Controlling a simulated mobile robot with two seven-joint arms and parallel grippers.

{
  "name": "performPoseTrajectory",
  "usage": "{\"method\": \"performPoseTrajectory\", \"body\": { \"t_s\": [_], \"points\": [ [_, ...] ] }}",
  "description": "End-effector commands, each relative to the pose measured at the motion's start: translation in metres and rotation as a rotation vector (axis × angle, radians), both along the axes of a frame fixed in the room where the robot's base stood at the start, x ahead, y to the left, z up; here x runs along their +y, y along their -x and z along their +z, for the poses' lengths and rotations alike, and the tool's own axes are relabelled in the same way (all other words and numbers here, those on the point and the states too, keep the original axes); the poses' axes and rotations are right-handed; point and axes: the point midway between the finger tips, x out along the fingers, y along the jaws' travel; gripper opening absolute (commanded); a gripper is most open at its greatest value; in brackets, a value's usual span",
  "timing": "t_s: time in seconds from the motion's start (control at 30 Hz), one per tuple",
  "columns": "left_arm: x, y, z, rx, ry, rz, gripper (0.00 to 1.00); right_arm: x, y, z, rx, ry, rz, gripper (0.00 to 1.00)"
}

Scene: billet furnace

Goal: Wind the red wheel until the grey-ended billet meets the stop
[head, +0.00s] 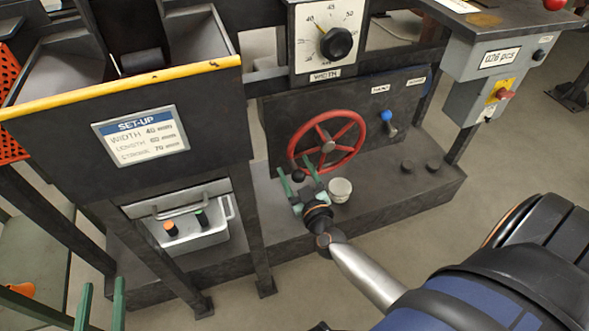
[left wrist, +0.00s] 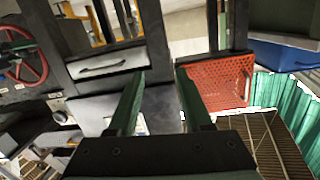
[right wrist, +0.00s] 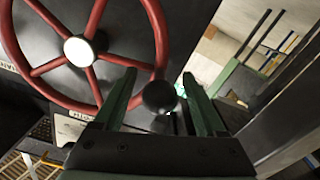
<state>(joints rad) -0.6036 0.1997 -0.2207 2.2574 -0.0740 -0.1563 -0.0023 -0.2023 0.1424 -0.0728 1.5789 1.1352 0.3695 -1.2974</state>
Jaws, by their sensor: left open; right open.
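The red wheel (head: 327,146) stands upright on a dark panel in the middle of the head view. Its black knob (head: 298,175) is at the lower left of the rim. My right gripper (head: 305,188) is open at the knob. In the right wrist view the knob (right wrist: 160,96) shows between its two open fingers; I cannot tell whether they touch it. My left gripper (head: 101,304) is open and empty at the lower left, away from the wheel, which shows at the left edge of its wrist view (left wrist: 22,52). I cannot make out the grey-ended billet or the stop.
A width dial (head: 336,42) with a black knob is above the wheel. A blue-tipped lever (head: 387,120) is to its right. A set-up sign (head: 140,136) and an open drawer (head: 190,238) are at the left.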

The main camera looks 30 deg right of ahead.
Motion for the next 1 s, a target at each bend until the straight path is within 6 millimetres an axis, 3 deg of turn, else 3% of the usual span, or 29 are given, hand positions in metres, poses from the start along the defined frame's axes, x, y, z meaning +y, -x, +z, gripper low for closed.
{"method": "performPoseTrajectory", "body": {
  "t_s": [0.4,1.0],
  "points": [
    [-0.0002,-0.0016,0.0095,-0.039,-0.001,-0.003,0.5,-0.002,-0.007,0.0002,-0.001,-0.001,-0.001,0.73],
    [0.0,-0.0015,0.0089,-0.037,-0.001,-0.003,0.5,-0.0018,-0.0067,0.0001,-0.001,-0.001,-0.001,0.06]
  ]
}}
